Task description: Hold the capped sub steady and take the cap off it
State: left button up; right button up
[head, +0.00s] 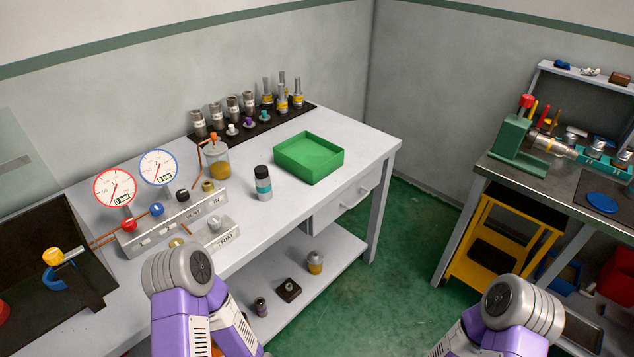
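A green tray (309,159) sits right of the cylinder. Left are a manifold (150,232) with two gauges and a jar (216,163) of amber liquid. A dark mat (268,130) behind carries several fittings. Another bench (480,172) with a green vise (518,150) stands right.

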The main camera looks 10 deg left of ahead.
aim_at(264, 188)
jog(key=z, duration=1.35)
jog(key=i, duration=1)
jog(key=u, duration=3.6)
